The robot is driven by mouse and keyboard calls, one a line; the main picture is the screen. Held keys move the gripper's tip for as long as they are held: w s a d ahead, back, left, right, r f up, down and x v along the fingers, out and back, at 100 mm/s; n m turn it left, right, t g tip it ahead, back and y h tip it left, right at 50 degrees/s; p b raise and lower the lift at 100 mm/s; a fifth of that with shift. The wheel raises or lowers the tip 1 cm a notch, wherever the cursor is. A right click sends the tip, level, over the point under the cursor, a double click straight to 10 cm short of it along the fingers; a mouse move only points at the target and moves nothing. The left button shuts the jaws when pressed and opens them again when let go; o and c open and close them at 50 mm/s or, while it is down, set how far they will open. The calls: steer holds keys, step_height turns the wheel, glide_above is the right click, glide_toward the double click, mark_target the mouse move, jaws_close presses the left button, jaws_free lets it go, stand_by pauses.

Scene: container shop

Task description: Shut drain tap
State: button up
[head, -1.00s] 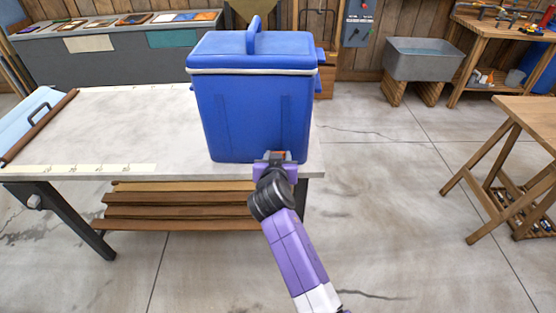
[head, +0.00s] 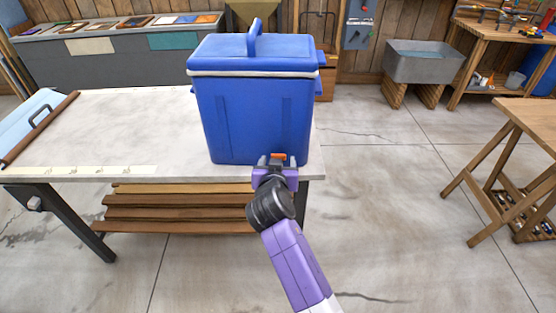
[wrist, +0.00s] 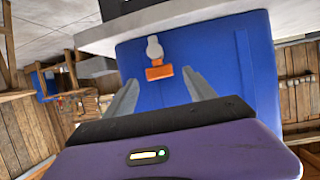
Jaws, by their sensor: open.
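The drain tap (wrist: 154,48) shows in the wrist view as a pale round knob with an orange lever (wrist: 159,72) on the blue wall of the cooler (wrist: 200,58). In the head view the blue lidded cooler (head: 255,115) stands upright at the table's right end, and the orange lever (head: 278,156) shows low on its near side. My gripper (head: 278,160) is open just in front of it. In the wrist view, my gripper's fingers (wrist: 160,90) lie on either side of the lever, with gaps. Whether they reach its depth I cannot tell.
The pale worktable (head: 120,130) has clear room left of the cooler, and planks (head: 185,210) lie on its lower shelf. A wooden trestle table (head: 530,115) stands at the right. The concrete floor between them is free. A grey sink (head: 425,65) is at the back.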

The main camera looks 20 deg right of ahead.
steer(key=shift+v, duration=2.7)
